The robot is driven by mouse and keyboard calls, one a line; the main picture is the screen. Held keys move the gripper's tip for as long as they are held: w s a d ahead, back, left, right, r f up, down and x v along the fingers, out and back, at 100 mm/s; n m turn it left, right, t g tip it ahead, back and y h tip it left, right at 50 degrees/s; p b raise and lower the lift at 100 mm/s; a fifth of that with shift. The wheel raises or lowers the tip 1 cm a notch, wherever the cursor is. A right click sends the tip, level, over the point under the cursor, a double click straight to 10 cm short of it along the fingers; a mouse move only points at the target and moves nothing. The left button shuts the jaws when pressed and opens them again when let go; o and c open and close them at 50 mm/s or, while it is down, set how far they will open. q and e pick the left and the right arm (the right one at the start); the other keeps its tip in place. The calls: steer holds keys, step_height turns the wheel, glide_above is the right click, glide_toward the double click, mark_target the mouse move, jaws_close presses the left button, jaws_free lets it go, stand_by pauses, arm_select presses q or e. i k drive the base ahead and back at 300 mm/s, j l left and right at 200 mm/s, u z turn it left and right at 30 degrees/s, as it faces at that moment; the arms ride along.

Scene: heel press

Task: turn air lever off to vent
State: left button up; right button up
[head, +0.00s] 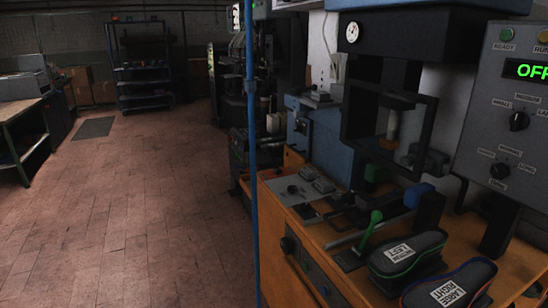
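A green-handled lever (368,231) stands on the orange bench (490,215), tilted up and to the right from its dark base. It looks like a hand lever, but I cannot read any label that marks it as the air lever. A round white gauge (352,33) sits on the upper left of the press (430,20). A vertical blue pipe (252,150) runs from top to bottom left of the press. Neither of my grippers is in view.
A grey control panel (500,110) at the right shows a green "OFF" and has knobs. Two dark shoe-shaped pieces, labelled left (408,252) and right (450,288), lie near the lever. Open brick floor (130,220) lies left. A green-edged table (25,125) and shelf rack (143,75) stand farther away.

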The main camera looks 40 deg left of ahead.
mark_target(269, 150)
steer(key=u, duration=1.25)
steer(key=i+j+u, duration=0.8)
steer(key=u, duration=0.15)
steer(key=i+j+z, duration=0.1)
steer(key=i, duration=0.35)
steer(key=i+j+z, duration=0.1)
steer(key=i, duration=0.35)
steer(key=i+l+z, duration=0.1)
steer(key=i+z, duration=0.15)
steer(key=z, duration=0.15)
steer(key=i+z, duration=0.2)
steer(key=z, duration=0.2)
steer(key=i+z, duration=0.5)
steer(key=z, duration=0.25)
steer(key=i+z, duration=0.25)
